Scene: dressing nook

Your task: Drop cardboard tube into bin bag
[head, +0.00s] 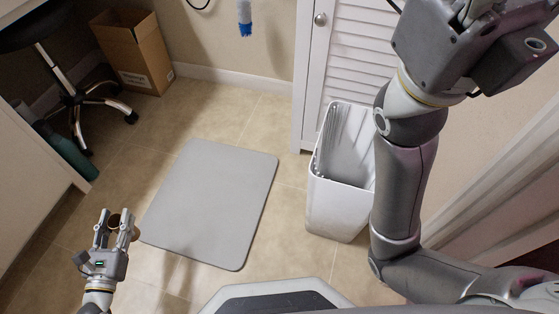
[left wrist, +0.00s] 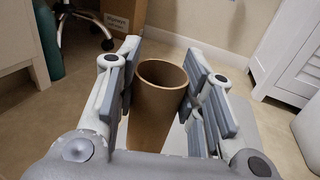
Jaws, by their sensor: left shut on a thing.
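The cardboard tube (head: 124,221) is brown and hollow. My left gripper (head: 117,219) is shut on it at the lower left of the head view, over the floor left of the grey mat. In the left wrist view the tube (left wrist: 158,105) stands between the two fingers with its open rim facing up. The bin bag (head: 345,145) is a pale liner inside a white bin (head: 335,208), right of centre in the head view, well away from the tube. My right gripper (head: 455,40) is at the top right; its fingertips are cut off by the frame.
A grey mat (head: 210,200) lies on the tiles between the left gripper and the bin. A cardboard box (head: 135,55), a wheeled chair (head: 72,95) and a green bottle (head: 68,152) are at the left. A louvred white cabinet (head: 350,60) stands behind the bin.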

